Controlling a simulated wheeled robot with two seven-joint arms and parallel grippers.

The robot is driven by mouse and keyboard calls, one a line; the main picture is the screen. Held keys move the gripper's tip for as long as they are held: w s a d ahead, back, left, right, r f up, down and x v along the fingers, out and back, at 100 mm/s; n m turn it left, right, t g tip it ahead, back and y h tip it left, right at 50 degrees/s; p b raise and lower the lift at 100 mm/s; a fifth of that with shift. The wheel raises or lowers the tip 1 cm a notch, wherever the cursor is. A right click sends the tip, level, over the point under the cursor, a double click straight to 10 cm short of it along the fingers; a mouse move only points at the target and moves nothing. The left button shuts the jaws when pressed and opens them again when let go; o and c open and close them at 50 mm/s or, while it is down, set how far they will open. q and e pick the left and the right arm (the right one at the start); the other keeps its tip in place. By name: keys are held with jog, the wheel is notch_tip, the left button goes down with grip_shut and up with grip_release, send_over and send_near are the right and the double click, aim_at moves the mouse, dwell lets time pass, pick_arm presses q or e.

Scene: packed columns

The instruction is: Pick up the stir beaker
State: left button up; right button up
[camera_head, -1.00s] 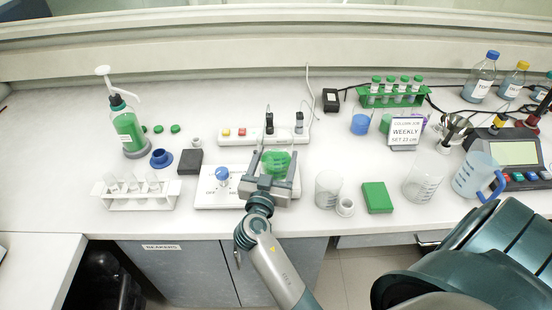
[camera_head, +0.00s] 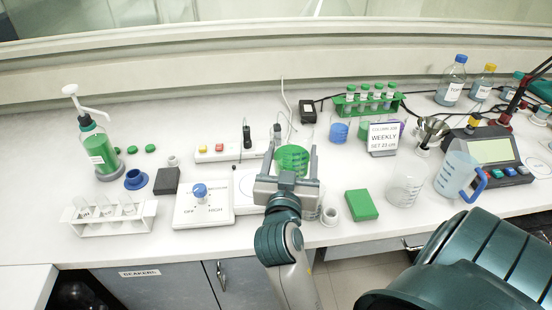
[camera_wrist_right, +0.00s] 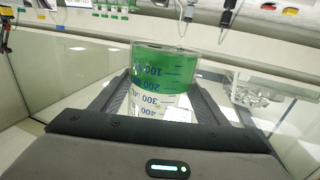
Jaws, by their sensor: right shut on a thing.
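The stir beaker (camera_head: 292,158) is a clear glass beaker with green liquid and blue volume marks. It is between the fingers of my right gripper (camera_head: 291,168), which is shut on it at the right end of the stirrer plate (camera_head: 205,212). In the right wrist view the beaker (camera_wrist_right: 163,75) sits between both fingers, its marks upside down. I cannot tell whether its base is clear of the plate. The stirrer has a blue knob (camera_head: 199,190) and OFF and HIGH labels. My left gripper is not in view.
A clear beaker behind my gripper's right side, a white ring (camera_head: 330,216) and a green block (camera_head: 361,205) are close on the right. A power strip (camera_head: 232,150) lies behind. A tube rack (camera_head: 112,215) stands left, an empty beaker (camera_head: 404,185) and blue-handled jug (camera_head: 456,172) right.

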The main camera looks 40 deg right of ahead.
jog(key=shift+s+d+r, duration=0.3)
jog(key=shift+s+r, duration=0.15)
jog(key=shift+s, duration=0.15)
